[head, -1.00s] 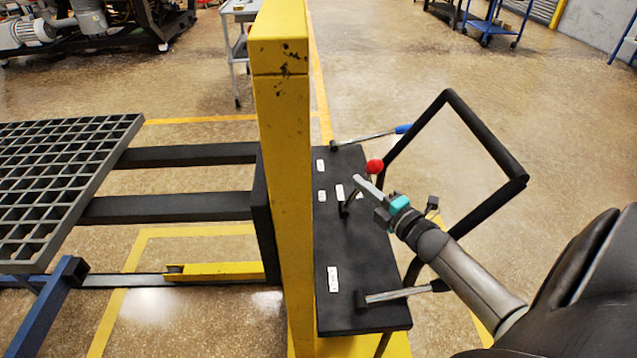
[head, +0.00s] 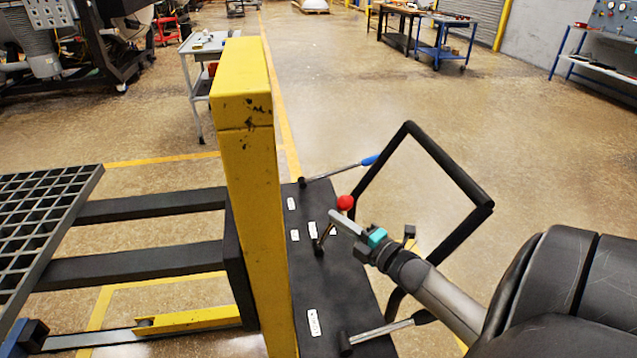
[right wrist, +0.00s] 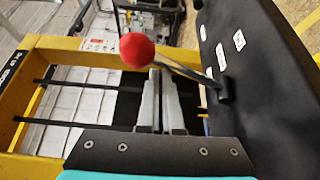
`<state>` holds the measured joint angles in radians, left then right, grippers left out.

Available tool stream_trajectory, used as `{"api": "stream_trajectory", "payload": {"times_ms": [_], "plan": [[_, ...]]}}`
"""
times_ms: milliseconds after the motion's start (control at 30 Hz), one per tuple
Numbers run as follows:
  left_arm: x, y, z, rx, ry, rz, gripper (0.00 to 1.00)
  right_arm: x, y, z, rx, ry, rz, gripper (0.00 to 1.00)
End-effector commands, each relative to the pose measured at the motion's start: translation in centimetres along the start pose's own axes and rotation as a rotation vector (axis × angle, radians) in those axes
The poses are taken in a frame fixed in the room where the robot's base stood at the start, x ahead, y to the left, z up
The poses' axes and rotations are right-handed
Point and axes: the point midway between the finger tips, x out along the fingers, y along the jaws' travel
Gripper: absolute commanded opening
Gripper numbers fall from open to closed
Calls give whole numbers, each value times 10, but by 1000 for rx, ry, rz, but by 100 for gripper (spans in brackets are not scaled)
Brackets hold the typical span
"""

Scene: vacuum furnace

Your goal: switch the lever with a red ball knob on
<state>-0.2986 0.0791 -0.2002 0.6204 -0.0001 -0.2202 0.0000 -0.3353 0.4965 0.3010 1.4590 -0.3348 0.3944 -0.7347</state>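The lever with the red ball knob (head: 345,202) rises from the dark panel and leans up to the right in the head view. In the right wrist view its red ball (right wrist: 137,50) is just above the fingertips, and its rod runs down right to a base on the panel. My right gripper (head: 333,215) is beside this lever, just below the ball. In the right wrist view its pale fingers (right wrist: 160,72) are close together with nothing seen between them. The rod passes by the tips; whether they touch cannot be told. My left gripper is not in view.
The dark panel (head: 345,285) also carries a blue-handled lever (head: 340,172) at its far end and a black-handled lever (head: 385,329) at its near end. A black bar frame (head: 465,180) stands at the right. A yellow post (head: 255,190) bounds the panel's left.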

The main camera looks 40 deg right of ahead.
Motion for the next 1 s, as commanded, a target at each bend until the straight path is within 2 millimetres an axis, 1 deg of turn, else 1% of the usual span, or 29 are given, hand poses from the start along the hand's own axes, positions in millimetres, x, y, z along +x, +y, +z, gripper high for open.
{"api": "stream_trajectory", "payload": {"times_ms": [33, 167, 300, 600, 700, 800, 1000], "plan": [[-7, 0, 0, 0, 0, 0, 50, 0, 15, 2, -5, 0, 6, 0], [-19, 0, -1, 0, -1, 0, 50, 0, 46, 2, -6, 3, 7, 0], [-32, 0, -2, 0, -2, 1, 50, -1, 82, 1, -6, 7, 8, 0], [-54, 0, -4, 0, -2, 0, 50, -2, 153, 2, -5, 9, 10, 0], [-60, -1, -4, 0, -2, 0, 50, -2, 170, 2, -3, 9, 9, 0], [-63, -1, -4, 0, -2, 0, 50, -3, 182, 3, -4, 8, 9, 0], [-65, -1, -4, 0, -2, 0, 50, -3, 191, 3, -1, 7, 10, 0]]}}
